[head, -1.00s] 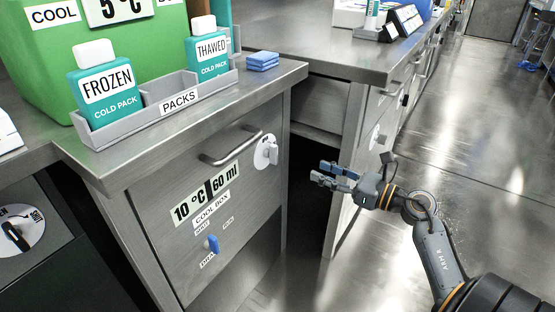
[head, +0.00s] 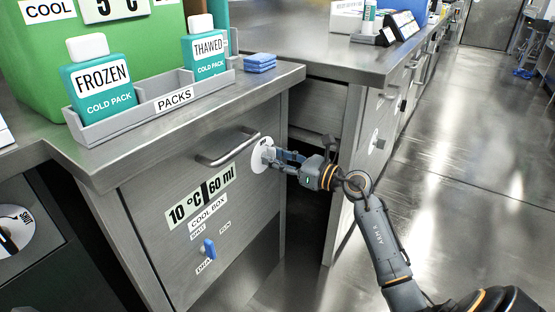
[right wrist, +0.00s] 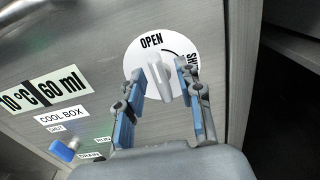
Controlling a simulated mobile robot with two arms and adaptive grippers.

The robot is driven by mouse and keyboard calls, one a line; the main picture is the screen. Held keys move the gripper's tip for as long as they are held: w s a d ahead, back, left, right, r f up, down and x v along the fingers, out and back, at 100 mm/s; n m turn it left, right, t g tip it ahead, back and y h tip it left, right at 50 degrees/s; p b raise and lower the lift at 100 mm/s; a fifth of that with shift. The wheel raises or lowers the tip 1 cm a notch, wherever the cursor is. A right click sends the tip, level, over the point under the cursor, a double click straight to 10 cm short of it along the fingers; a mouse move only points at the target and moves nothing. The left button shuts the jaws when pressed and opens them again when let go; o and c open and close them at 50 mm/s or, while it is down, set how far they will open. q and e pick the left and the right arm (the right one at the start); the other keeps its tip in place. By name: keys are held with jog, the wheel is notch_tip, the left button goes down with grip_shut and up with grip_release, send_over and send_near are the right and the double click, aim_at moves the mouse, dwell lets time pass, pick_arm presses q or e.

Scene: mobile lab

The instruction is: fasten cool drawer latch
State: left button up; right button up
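The cool drawer (head: 150,215), a grey metal front with a bar handle and a "10 °C 60 ml COOL BOX" label, looks flush with its cabinet. Its latch (head: 265,153) is a white round dial at the drawer's upper right. The right wrist view shows the latch dial (right wrist: 139,67) marked OPEN at the top and SHUT at the right, with a pale knob (right wrist: 160,82) tilted up toward OPEN. My right gripper (head: 278,155) is at the dial. In the wrist view its blue-padded fingers (right wrist: 163,85) are apart, one each side of the knob; contact is unclear. My left gripper is out of view.
A blue lever (head: 209,249) with small SHUT, RUN and DRAIN labels sits lower on the drawer front. A grey rack (head: 150,112) with FROZEN and THAWED cold packs stands on the counter above. A dark gap separates this cabinet from the neighbouring one (head: 352,125).

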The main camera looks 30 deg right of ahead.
grip_shut()
